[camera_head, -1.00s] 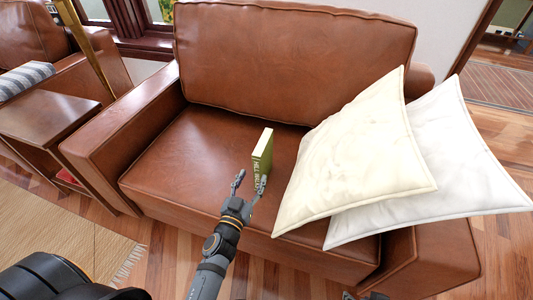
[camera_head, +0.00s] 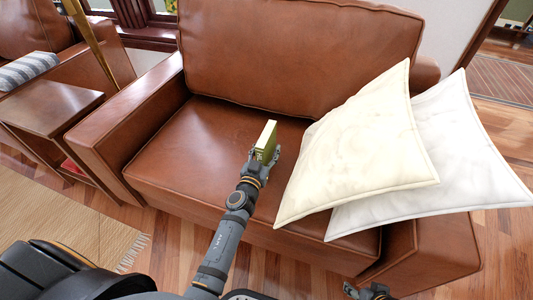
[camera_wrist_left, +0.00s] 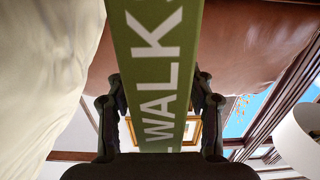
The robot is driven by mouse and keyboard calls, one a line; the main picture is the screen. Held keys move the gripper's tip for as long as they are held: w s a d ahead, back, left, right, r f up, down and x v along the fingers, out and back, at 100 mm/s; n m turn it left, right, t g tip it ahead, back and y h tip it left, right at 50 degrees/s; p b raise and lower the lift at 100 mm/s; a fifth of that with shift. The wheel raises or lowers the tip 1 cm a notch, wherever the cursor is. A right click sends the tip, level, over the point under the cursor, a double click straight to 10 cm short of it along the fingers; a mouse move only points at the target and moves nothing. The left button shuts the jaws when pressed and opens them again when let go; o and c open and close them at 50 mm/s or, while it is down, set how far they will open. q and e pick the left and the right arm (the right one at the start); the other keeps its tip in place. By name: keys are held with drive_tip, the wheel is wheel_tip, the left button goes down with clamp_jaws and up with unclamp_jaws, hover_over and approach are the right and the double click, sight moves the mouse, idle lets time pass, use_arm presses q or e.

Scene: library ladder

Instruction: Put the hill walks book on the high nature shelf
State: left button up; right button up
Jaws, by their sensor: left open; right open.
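The hill walks book (camera_head: 267,139), green with pale page edges, stands upright on the brown leather sofa seat. My left gripper (camera_head: 264,155) is at its near side, fingers open around the spine. In the left wrist view the green spine (camera_wrist_left: 158,75) with the letters "WALK" fills the middle, with one finger of my left gripper (camera_wrist_left: 158,105) on each side of it. Whether the fingers touch the covers I cannot tell. My right gripper (camera_head: 366,291) is low at the bottom edge, in front of the sofa, and looks empty. The high nature shelf is not in view.
A cream cushion (camera_head: 355,150) and a white cushion (camera_head: 450,160) lean on the sofa (camera_head: 185,155) right of the book. The seat left of the book is clear. A wooden side table (camera_head: 50,105) stands at the left, near a rug (camera_head: 50,220).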

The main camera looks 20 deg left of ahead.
sight(263, 139)
use_arm(q)
drive_tip(key=shift+c, duration=0.3)
clamp_jaws()
drive_tip(key=shift+r, duration=0.15)
use_arm(e)
drive_tip(key=shift+s, duration=0.1)
